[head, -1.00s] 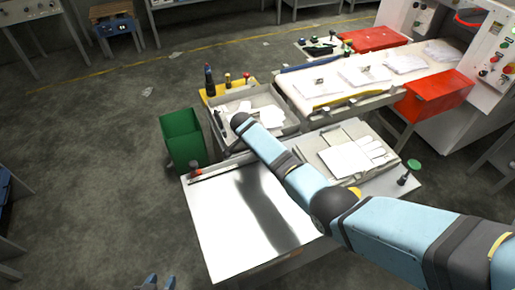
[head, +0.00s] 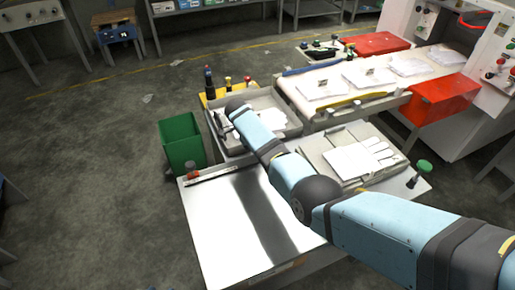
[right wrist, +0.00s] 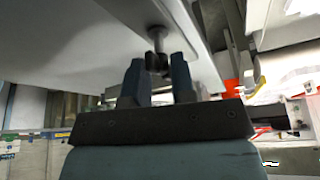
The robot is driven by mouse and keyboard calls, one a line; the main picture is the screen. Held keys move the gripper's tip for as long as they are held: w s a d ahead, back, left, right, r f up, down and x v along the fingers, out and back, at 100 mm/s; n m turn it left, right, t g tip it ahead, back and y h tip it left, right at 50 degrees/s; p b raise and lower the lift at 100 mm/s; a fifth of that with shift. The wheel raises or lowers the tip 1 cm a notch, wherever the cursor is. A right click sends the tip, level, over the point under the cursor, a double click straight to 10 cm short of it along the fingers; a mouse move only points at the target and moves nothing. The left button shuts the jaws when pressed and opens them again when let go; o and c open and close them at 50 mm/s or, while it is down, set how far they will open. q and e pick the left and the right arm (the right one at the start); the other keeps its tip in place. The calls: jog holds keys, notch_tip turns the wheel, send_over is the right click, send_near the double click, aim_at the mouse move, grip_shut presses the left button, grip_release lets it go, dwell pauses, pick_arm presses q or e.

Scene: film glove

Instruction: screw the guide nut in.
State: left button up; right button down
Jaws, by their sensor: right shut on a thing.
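In the right wrist view my right gripper (right wrist: 158,78) points up beneath a pale overhanging surface (right wrist: 70,40). Its two dark fingers stand either side of a small dark nut (right wrist: 157,62), which I take as the guide nut, and are shut on it. The nut sits at the lower end of a short metal stem (right wrist: 157,38) coming down from the underside. How far it is threaded cannot be told. In the head view my right arm reaches across the benches, and its gripper is hidden. My left gripper is not in view.
A white-topped bench (head: 225,225) stands in front, with a green bin (head: 181,143) at its left. Beyond are a grey tray with white pieces (head: 268,112), a conveyor (head: 330,92) with white packs and a red box (head: 437,98).

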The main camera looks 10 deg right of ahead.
jog(key=c, duration=1.9)
grip_release()
jog(key=shift+w+d+r, duration=0.15)
jog(key=o, duration=0.8)
jog(key=v, duration=1.3)
jog(key=shift+r, duration=0.4)
